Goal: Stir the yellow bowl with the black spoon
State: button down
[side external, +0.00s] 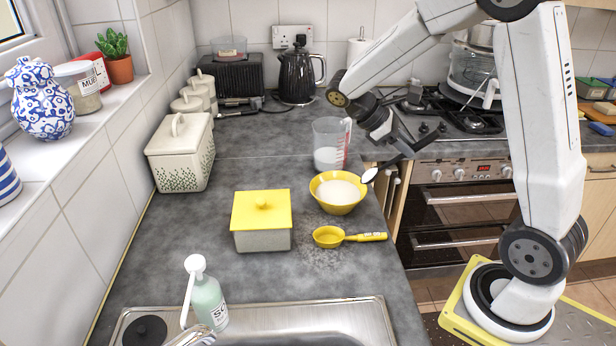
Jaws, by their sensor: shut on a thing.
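The yellow bowl (325,203) stands upright on the grey worktop and holds a pale, whitish filling. My gripper (406,152) is above and to the right of the bowl, shut on the spoon. The spoon's head (369,175) looks pale or shiny and shows at the bowl's upper right rim. I cannot tell whether it touches the rim. The spoon's dark handle runs up to the right into my gripper and is hard to tell from the dark fingers.
A measuring jug (329,150) stands just behind the bowl. A yellow scoop (330,237) lies in front of it, and a yellow-lidded box (262,222) is to the left. The worktop's right edge and the oven (460,195) are beyond the bowl. A soap bottle (207,302) stands by the sink.

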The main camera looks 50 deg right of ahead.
jog(key=shift+r, duration=1.35)
jog(key=shift+a+f, duration=0.1)
